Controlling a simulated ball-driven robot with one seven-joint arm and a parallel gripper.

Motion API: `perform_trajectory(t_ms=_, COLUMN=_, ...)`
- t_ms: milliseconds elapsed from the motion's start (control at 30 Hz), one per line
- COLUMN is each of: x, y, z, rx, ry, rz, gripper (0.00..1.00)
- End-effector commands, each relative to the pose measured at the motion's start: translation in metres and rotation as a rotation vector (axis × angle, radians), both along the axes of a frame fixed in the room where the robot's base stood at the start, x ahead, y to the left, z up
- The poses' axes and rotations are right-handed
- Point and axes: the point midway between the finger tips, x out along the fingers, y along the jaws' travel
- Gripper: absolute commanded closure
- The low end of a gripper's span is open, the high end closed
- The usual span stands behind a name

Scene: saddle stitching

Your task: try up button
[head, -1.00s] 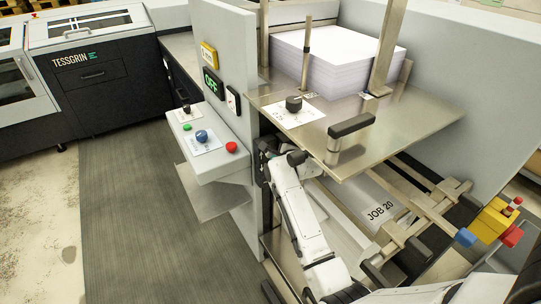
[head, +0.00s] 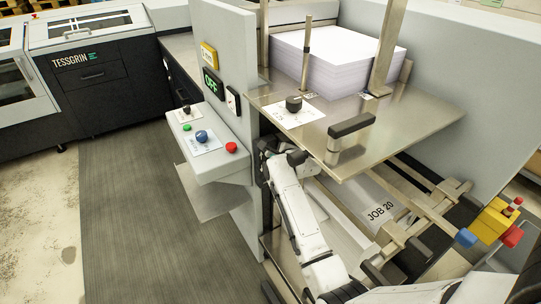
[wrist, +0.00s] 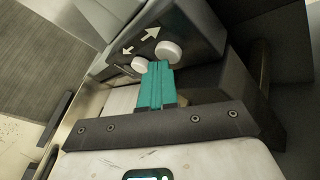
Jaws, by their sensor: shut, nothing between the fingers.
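In the wrist view a dark control box (wrist: 200,28) carries two white round buttons, a right one (wrist: 168,50) and a left one (wrist: 140,65). Two white arrows are printed above them, pointing in roughly opposite directions. My gripper (wrist: 159,66) has teal fingers that are shut together and empty. Their tips are close below the buttons, nearest the gap between them and the right button. I cannot tell whether they touch. In the head view my white arm reaches up under the steel table, and the fingertips and the two buttons cannot be made out there.
The steel table (head: 415,115) with a paper stack (head: 335,65) overhangs my arm. A lower "JOB 20" stack (head: 380,211) lies right of my arm. The left floor is clear.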

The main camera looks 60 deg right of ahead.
Motion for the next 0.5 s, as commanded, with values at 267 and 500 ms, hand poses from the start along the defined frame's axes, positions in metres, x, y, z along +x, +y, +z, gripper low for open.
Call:
perform_trajectory(t_ms=267, x=-0.011, y=0.006, z=0.002, rx=0.000, ry=0.001, rz=0.001, gripper=1.00)
perform_trajectory(t_ms=500, x=-0.015, y=0.008, z=0.001, rx=0.000, ry=-0.001, rz=0.001, gripper=1.00)
